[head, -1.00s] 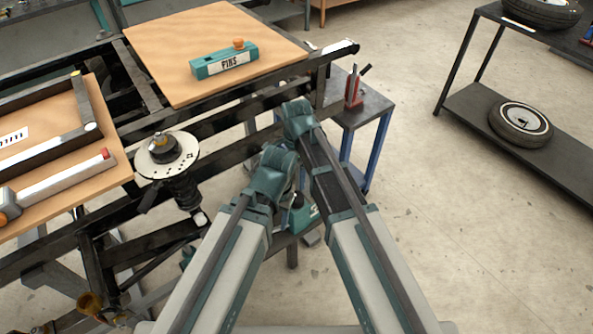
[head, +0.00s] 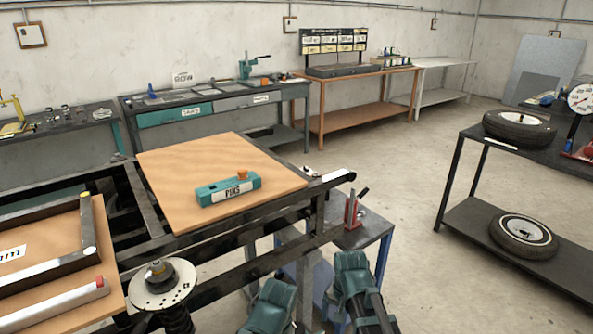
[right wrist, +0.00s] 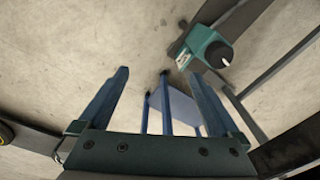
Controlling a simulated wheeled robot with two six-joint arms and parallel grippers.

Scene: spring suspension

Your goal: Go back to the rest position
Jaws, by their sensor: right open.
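My right gripper (right wrist: 160,78) is open in the right wrist view. Its two blue fingers are wide apart with nothing between them, above the concrete floor and a blue-legged stand. In the head view, only teal joints of my two arms show at the bottom edge, right of the spring strut (head: 163,287); no fingertips can be made out there. My left gripper is not in view. The strut stands upright with a pale round plate on top, apart from my arms.
A teal PINS box (head: 228,189) sits on a wooden board (head: 165,165) over the dark frame. A small blue-legged stand (head: 372,225) is close to my arms. A black shelf with tyres (head: 525,243) stands at right. The floor between is free.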

